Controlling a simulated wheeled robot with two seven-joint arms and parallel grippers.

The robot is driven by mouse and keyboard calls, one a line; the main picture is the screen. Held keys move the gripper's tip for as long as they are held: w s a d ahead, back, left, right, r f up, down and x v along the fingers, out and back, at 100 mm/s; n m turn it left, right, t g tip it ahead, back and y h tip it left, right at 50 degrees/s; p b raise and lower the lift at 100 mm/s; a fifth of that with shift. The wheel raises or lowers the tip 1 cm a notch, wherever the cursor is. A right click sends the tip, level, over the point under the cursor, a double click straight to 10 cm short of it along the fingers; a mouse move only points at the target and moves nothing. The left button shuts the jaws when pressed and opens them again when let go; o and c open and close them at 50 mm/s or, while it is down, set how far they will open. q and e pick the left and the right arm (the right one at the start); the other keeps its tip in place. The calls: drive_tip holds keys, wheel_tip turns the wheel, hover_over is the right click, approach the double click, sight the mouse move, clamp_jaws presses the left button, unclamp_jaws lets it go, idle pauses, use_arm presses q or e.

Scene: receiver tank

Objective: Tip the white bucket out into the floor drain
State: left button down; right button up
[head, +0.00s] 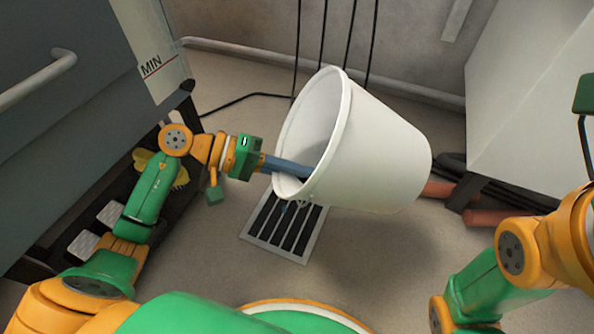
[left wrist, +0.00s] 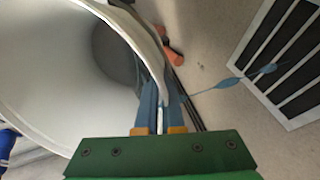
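The white bucket (head: 375,150) is tipped far over on its side in the head view, off the floor, its mouth facing left. Its pale inside also shows in the left wrist view (left wrist: 50,75). My left gripper (head: 300,170) is shut on the bucket's rim, with one blue finger on each side of the wall in the left wrist view (left wrist: 160,115). The floor drain (head: 287,225), a framed dark grate, lies below the mouth. A thin blue stream (left wrist: 232,84) runs from near the rim to the drain (left wrist: 285,60). My right gripper's fingers are out of view.
A dark grey tank (head: 70,110) marked MIN stands at the left. A white cabinet (head: 530,90) stands at the right, with orange pipe ends (head: 485,217) by its foot. Black cables (head: 323,35) hang on the back wall. The floor around the drain is clear.

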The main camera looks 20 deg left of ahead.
use_arm(q)
drive_tip(key=shift+w+d+r+t+h, duration=0.1)
drive_tip(key=shift+r+t+h, duration=0.15)
drive_tip(key=shift+h, duration=0.5)
drive_tip(key=shift+d+r+t+h, duration=0.15)
drive_tip(key=shift+r+t+h, duration=0.15)
drive_tip(key=shift+h, duration=0.5)
drive_tip(key=shift+w+d+r+t+h, duration=0.1)
drive_tip(key=shift+r+t+h, duration=0.15)
drive_tip(key=shift+h, duration=0.5)
